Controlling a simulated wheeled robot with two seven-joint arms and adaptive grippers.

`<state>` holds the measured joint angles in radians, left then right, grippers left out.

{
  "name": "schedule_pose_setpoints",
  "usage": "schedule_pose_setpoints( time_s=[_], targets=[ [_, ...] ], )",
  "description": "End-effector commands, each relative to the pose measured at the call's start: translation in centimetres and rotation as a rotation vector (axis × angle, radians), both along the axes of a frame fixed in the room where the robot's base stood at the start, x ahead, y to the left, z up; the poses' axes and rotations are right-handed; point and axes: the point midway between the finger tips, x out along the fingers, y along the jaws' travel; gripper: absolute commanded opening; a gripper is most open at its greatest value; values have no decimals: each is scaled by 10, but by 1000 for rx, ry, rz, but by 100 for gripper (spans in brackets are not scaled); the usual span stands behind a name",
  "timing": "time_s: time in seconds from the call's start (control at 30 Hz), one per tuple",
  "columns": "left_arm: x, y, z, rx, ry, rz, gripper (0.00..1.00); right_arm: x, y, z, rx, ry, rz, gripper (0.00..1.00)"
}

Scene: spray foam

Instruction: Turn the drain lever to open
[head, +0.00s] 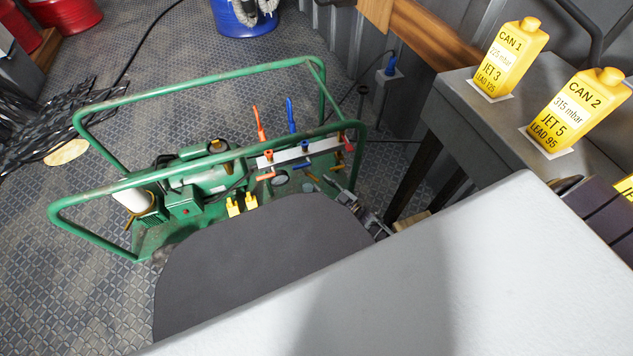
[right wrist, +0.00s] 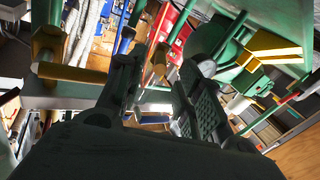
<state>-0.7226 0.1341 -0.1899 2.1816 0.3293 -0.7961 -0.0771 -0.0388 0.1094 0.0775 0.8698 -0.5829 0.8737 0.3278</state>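A green machine inside a green tube frame (head: 203,180) stands on the floor. I cannot tell which of these is the drain lever. My right gripper (head: 347,190) is low at the machine's right end, partly hidden. In the right wrist view its two fingers (right wrist: 158,82) are apart with nothing clearly between them. A yellow handle (right wrist: 72,73) on a green post is left of the fingers. My left gripper is not visible.
Yellow cans, CAN 1 (head: 511,58) and CAN 2 (head: 578,110), stand on a grey bench (head: 470,112) at right. A blue drum (head: 244,16) and red drums (head: 62,14) are at the back. A black cable crosses the floor. The frame's tubes surround the levers.

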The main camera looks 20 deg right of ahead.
Motion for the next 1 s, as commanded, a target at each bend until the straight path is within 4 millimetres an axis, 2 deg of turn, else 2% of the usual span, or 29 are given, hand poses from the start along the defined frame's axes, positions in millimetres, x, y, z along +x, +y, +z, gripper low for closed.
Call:
schedule_pose_setpoints(
  time_s=[0.1,0.3,0.8,1.0],
  targets=[
    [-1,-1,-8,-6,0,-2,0,15,6,-1,0,-2,0,35],
    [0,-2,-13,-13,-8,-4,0,31,12,-1,0,0,0,35],
    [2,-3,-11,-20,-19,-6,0,39,15,0,0,0,0,35],
    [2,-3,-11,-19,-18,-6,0,39,15,0,0,0,0,10]
  ],
)
